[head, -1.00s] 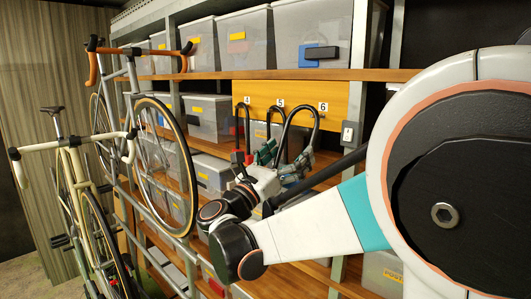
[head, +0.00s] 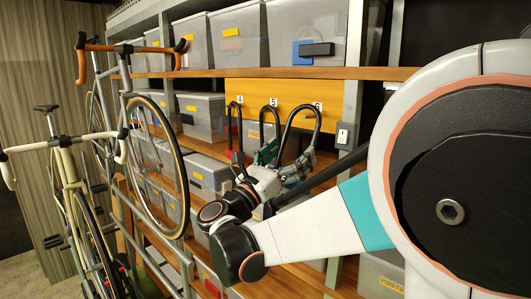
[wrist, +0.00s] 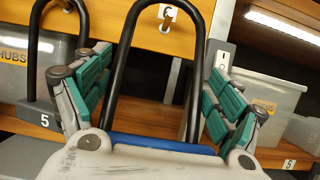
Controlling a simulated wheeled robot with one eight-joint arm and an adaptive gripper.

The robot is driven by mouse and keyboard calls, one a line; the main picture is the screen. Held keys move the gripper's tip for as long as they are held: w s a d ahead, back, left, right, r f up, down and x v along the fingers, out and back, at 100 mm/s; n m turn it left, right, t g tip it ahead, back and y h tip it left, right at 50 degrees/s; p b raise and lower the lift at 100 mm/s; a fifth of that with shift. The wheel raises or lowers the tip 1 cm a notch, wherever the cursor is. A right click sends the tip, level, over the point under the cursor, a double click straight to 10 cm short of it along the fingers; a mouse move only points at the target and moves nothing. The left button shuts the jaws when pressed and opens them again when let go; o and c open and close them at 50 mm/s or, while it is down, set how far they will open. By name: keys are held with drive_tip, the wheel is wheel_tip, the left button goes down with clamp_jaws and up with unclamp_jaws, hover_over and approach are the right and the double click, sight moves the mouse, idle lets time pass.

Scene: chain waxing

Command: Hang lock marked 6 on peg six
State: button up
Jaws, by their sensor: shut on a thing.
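My gripper (head: 284,160) is shut on a U-lock with a black shackle (head: 301,108) and a blue crossbar (wrist: 165,145). The marked 6 label (wrist: 166,13) is on the orange peg board (head: 350,100), behind the shackle. In the head view the shackle's arch partly overlaps that label. No number shows on the held lock.
Two other black U-locks hang to the left, one in the middle (head: 263,118) and one further left (head: 230,125). Grey bins (head: 235,35) fill the shelves. A grey switch box (head: 344,134) is on the post at right. Bicycles (head: 150,130) stand at left.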

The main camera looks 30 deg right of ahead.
drive_tip(key=shift+d, duration=0.1)
drive_tip(key=shift+w+d+f+b, duration=0.2)
drive_tip(key=shift+d+f+b, duration=0.35)
drive_tip(key=shift+b, duration=0.15)
drive_tip(key=shift+w+d+f, duration=0.1)
drive_tip(key=shift+d+f, duration=0.1)
drive_tip(key=o, duration=1.7)
drive_tip(key=shift+a+f, duration=0.1)
